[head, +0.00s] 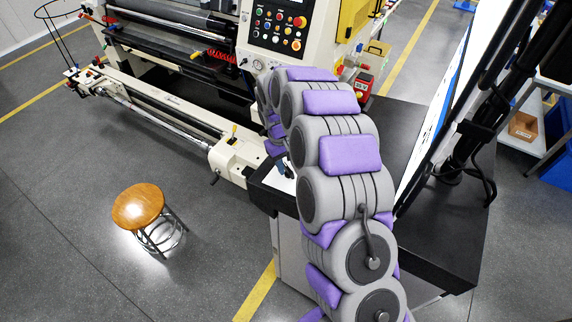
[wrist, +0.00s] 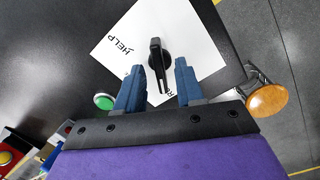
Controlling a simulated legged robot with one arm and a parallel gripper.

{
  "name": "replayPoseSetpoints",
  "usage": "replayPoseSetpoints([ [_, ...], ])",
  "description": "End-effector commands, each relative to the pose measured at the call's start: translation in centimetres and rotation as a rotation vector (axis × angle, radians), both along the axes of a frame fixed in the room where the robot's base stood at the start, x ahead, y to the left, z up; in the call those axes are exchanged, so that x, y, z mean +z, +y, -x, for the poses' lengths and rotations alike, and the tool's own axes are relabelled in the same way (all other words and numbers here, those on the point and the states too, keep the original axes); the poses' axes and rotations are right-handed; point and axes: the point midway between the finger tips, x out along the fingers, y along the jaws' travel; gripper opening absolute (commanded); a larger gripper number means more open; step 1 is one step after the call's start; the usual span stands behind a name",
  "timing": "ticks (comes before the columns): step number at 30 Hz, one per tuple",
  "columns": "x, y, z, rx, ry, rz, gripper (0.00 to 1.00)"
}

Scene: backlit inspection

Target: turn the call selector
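The call selector (wrist: 156,54) is a black knob with a long grip bar on a white label plate (wrist: 190,35) in the wrist view. A white mark shows on the bar's end nearer my gripper. The plate reads "HELP" on the left; other lettering near the fingers is partly hidden. My gripper (wrist: 160,67) is open, its two blue fingers apart on either side of the knob's near part, with visible gaps to it. Whether the fingertips reach down to the knob's height I cannot tell. In the head view my arm hides the selector and most of the gripper.
A green button (wrist: 104,101) sits left of the fingers on the black top (wrist: 60,60). A wooden stool (head: 138,207) stands on open floor, also visible in the wrist view (wrist: 267,101). A cream machine with a button panel (head: 278,25) stands behind.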

Motion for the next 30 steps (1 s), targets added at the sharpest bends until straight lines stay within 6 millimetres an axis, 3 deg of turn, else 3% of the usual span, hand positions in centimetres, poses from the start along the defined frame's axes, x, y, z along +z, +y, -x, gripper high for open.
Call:
replayPoseSetpoints([
  [19, 13.1, 2.1, -1.5, 0.0, -0.009, -0.001, 0.37],
  [24, 15.1, 2.4, -1.7, 0.001, -0.005, 0.001, 0.37],
  [30, 16.2, 2.6, -1.7, 0.0, -0.002, 0.0, 0.37],
])
